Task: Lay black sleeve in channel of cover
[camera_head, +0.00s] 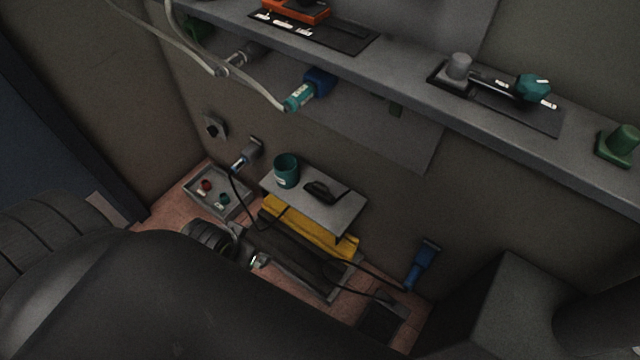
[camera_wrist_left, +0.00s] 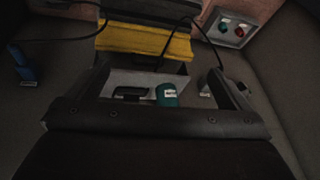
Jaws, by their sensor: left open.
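My left gripper (camera_wrist_left: 159,67) is open in the left wrist view, its dark fingers spread to either side with nothing between them. Beyond it is a grey platform (camera_head: 345,212) bearing a teal cup (camera_head: 287,172) and a small black piece (camera_head: 322,190). This black piece may be the sleeve, though I cannot be sure; it also shows in the left wrist view (camera_wrist_left: 130,94). A long dark channel-like part (camera_head: 290,255) lies below the yellow strip (camera_head: 310,227); whether it is the cover is unclear. I cannot pick out my left fingertips in the head view. My right gripper is not in view.
A grey tray (camera_head: 232,210) with small red and green pieces lies left of the platform. A blue tool (camera_head: 422,264) is at the right, with black cables nearby. A long wall shelf (camera_head: 400,92) above holds several fixtures. Hoses hang at upper left.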

